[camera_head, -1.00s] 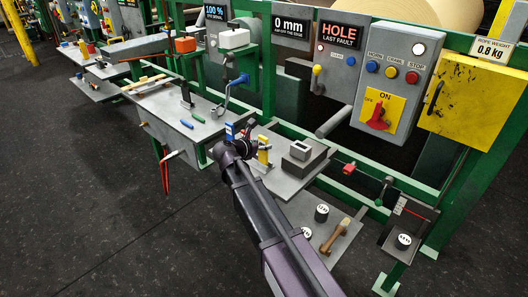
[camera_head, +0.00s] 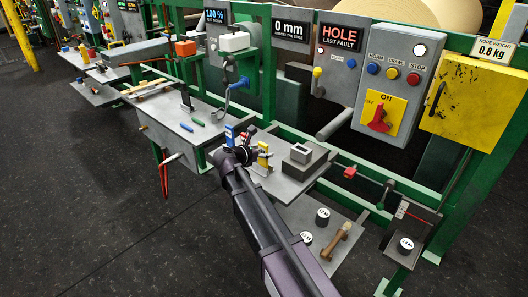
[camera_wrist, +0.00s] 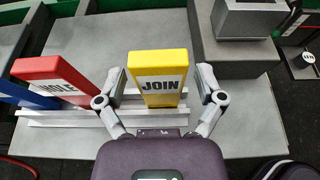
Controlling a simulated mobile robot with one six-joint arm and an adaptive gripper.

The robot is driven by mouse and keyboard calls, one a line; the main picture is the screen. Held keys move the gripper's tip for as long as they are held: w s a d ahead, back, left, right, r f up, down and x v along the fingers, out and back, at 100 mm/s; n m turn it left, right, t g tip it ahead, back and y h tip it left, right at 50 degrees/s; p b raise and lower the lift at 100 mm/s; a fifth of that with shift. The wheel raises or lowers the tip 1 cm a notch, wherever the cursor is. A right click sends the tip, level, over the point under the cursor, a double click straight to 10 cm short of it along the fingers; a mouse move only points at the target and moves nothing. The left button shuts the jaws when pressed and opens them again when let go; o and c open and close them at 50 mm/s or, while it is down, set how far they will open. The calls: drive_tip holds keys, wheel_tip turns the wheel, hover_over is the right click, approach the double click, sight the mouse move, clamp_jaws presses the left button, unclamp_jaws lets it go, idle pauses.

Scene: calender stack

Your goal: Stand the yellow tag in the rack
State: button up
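The yellow tag marked JOIN (camera_wrist: 160,70) stands roughly upright at the right end of the pale grey rack (camera_wrist: 75,119), its lower edge at the rack's rails. It also shows in the head view (camera_head: 263,154). My gripper (camera_wrist: 161,80) has one finger on each side of the yellow tag, with a narrow gap at both edges; in the head view my gripper (camera_head: 243,154) is partly dark and small. A blue tag (camera_wrist: 28,96) is farther left, partly out of frame.
A grey block (camera_wrist: 248,18) sits on a dark base to the right of the rack. A lower shelf with a mallet (camera_head: 336,240) and dark weights (camera_head: 322,216) lies to the right. A grey bench (camera_head: 180,110) with pens is to the left.

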drive_tip(key=shift+r, duration=0.15)
drive_tip(key=shift+s+a+r, duration=0.1)
drive_tip(key=p+v, duration=0.4)
drive_tip(key=v, duration=0.7)
drive_tip(key=shift+s+a, duration=0.2)
drive_tip(key=shift+s, duration=0.1)
drive_tip(key=shift+d, duration=0.1)
idle(0.6)
drive_tip(key=s+d+f+m+g+y, duration=0.1)
drive_tip(key=s+d+f+m+g, duration=0.2)
drive_tip(key=d+m, duration=0.45)
drive_tip(key=s+d+f+m+g+y, duration=0.15)
drive_tip(key=d+f+m+g, duration=0.3)
drive_tip(key=d, duration=0.65)
drive_tip(key=s+d+f+m+g+y, duration=0.1)
drive_tip(key=s+d+f+m+y, duration=0.1)
drive_tip(key=s+d+m, duration=0.3)
drive_tip(key=s+d+f+m+g+y, duration=0.2)
drive_tip(key=s+d+m+y, duration=0.2)
drive_tip(key=m, duration=0.7)
drive_tip(key=s+d, duration=0.2)
drive_tip(key=s, duration=0.1)
drive_tip(key=shift+d+f, duration=0.3)
drive_tip(key=shift+f, duration=0.05)
